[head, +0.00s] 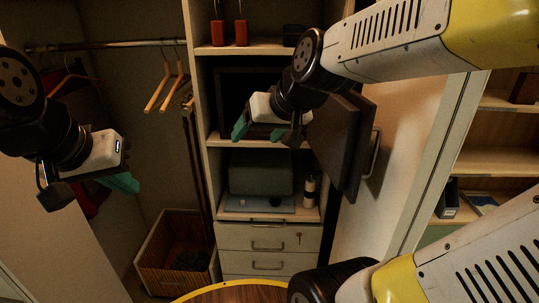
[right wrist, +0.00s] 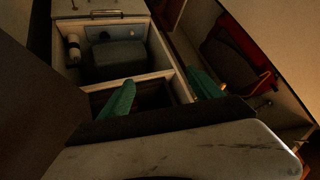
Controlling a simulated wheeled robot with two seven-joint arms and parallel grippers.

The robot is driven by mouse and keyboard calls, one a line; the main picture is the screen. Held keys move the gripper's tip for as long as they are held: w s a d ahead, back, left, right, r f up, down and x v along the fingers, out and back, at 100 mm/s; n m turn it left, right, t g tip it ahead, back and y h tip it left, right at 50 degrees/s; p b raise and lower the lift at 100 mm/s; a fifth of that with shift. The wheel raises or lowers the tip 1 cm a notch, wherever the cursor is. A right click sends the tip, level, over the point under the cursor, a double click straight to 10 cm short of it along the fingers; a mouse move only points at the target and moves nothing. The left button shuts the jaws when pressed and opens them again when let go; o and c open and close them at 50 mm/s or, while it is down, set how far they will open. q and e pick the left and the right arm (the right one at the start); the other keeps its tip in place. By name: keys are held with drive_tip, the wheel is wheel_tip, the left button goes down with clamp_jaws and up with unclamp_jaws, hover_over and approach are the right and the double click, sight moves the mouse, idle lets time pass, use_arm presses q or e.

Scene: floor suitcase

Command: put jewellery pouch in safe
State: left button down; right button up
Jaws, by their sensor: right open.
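The safe (head: 225,88) is a dark box on the middle shelf of the cabinet. Its thick dark door (head: 338,140) stands open to the right. My right gripper (head: 266,132) is in front of the safe's opening, with its teal fingers spread apart and nothing visible between them. The right wrist view shows those fingers (right wrist: 162,92) apart over the shelf edge. My left gripper (head: 124,184) is at the left, away from the cabinet; its fingers overlap, so its opening is unclear. I cannot make out the jewellery pouch in either view; the safe's inside is dark and partly hidden by my right gripper.
Below the safe, a shelf holds a grey box (head: 260,175) and a bottle (head: 310,190). Drawers (head: 268,240) are underneath. A wooden crate (head: 155,268) stands on the floor at the left, under hangers (head: 165,85). A round wooden top (head: 235,294) is at the front.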

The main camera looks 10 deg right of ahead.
drive_tip(key=s+d+f+g+h, duration=0.1)
drive_tip(key=s+d+f+g, duration=0.1)
drive_tip(key=s, duration=0.7)
drive_tip(key=shift+d+f, duration=0.15)
drive_tip(key=shift+d, duration=0.25)
drive_tip(key=shift+c, duration=0.4)
